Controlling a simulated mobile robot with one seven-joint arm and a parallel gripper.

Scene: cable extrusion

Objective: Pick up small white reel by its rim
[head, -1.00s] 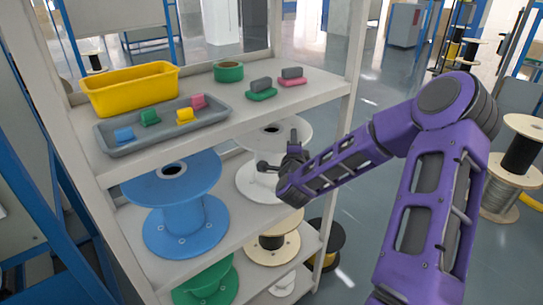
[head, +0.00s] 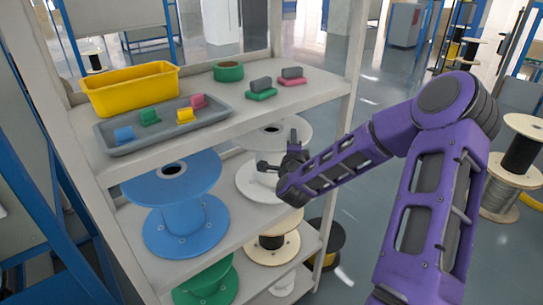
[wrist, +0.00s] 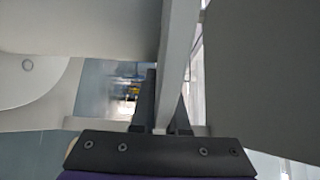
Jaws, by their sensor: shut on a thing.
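The white reel (head: 262,182) stands upright on the middle shelf, right of a larger blue reel. Its upper flange shows just behind my gripper, and my wrist hides part of the reel. The jaws are shut on that rim. A pale disc with a small hole shows at the left there.
The blue reel (head: 183,217) is close on the left. The top shelf (head: 235,100) lies just above, with a yellow bin (head: 130,90) and a grey tray (head: 135,140). The shelf post (head: 345,130) is near my forearm. Green and cream reels stand below.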

